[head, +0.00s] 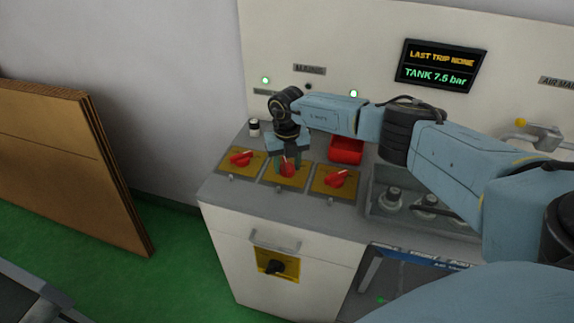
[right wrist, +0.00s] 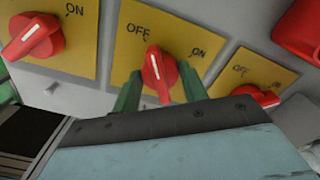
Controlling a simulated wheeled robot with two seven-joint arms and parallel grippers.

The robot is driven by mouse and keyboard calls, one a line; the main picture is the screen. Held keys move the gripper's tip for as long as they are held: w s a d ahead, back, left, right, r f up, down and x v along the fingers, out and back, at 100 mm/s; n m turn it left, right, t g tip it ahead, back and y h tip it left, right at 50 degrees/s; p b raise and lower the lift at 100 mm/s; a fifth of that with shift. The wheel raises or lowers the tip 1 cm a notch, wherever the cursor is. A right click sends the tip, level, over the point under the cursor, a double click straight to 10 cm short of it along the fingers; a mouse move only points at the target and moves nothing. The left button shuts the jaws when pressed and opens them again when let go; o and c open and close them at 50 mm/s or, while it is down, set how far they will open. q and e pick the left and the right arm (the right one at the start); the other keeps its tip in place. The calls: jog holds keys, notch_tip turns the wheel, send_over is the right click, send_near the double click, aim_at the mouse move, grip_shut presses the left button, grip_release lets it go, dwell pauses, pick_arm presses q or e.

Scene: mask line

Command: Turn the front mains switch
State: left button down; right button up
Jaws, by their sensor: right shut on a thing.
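Three red rotary switches on yellow OFF/ON plates line the cabinet top (head: 222,198): left (head: 241,158), middle (head: 287,171) and right (head: 337,179). That knob's white line points up between OFF and ON, nearer OFF. The left knob's line (right wrist: 30,32) points toward ON. My left gripper is out of view.
A red block-like part (head: 345,150) stands behind the right switch. A grey tray (head: 372,205) with round metal parts lies to the right. A display (head: 438,66) reads "LAST TRIP NONE, TANK 7.5 bar". Brown boards (head: 60,165) lean at the left. Green floor shows left of the cabinet.

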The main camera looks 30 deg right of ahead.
aim_at(287, 164)
jog(key=shift+n, duration=1.2)
jog(key=shift+r+b, duration=0.1)
jog(key=shift+b, duration=0.2)
jog(key=o, duration=1)
notch_tip(287, 164, up, 13)
jog(key=shift+r+p, duration=0.15)
jog(key=shift+p, duration=0.25)
